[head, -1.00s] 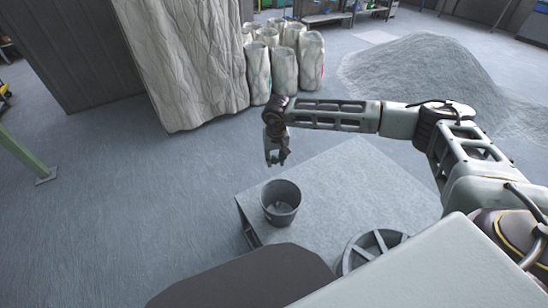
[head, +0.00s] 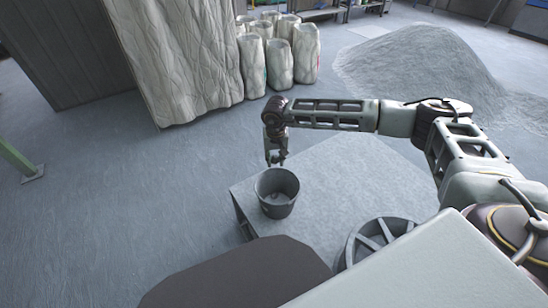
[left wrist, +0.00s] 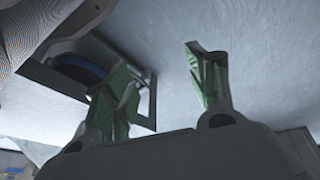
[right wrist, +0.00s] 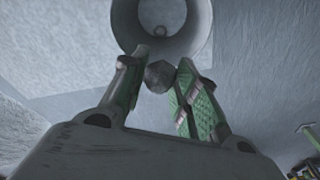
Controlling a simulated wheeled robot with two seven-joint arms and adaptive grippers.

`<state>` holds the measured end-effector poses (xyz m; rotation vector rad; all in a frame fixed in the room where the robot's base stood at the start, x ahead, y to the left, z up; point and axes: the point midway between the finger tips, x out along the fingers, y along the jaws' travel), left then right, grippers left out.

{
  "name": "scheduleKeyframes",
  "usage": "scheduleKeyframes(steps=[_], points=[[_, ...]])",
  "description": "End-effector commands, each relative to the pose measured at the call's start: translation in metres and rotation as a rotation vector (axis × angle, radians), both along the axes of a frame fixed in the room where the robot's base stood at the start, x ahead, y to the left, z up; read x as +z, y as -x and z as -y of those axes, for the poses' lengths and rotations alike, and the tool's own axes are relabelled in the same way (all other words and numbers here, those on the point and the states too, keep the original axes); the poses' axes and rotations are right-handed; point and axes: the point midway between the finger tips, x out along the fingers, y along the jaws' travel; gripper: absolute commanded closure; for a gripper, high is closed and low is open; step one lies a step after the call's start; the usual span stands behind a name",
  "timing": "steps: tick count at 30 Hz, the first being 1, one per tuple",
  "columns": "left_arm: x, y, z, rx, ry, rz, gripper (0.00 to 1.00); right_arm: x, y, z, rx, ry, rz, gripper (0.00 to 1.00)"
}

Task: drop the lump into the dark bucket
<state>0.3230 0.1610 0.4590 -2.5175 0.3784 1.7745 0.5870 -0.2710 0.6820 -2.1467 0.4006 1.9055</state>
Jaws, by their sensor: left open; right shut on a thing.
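The dark bucket (head: 277,205) stands upright on the left part of a low grey platform in the head view. My right gripper (head: 277,161) is just above and behind its rim, pointing down. In the right wrist view my right gripper (right wrist: 157,82) is shut on a small dark grey lump (right wrist: 159,74) between its fingertips. The bucket (right wrist: 120,22) opens just beyond the lump there, with a small thing inside on its floor. My left gripper (left wrist: 165,85) is open and empty in the left wrist view; the head view does not show it.
The platform (head: 345,180) is bare right of the bucket. A dark spoked wheel shape (head: 372,243) is at its near edge. White sacks (head: 279,65) and a large powder heap (head: 420,65) stand farther back.

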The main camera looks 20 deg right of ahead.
Motion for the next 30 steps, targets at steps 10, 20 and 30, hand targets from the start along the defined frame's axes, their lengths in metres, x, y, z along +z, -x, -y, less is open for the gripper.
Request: scheduleKeyframes(steps=[10, 20, 30], points=[[0.020, -0.002, 0.005, -0.009, 0.019, 0.025, 0.43, -0.034, 0.001, 0.006, -0.037, 0.000, 0.001, 0.93], [0.042, 0.000, 0.007, -0.019, 0.036, 0.045, 0.43, -0.059, 0.002, 0.010, -0.069, 0.000, 0.001, 0.93], [0.053, 0.002, 0.008, -0.023, 0.041, 0.051, 0.43, -0.066, 0.003, 0.012, -0.081, 0.000, 0.002, 0.93]])
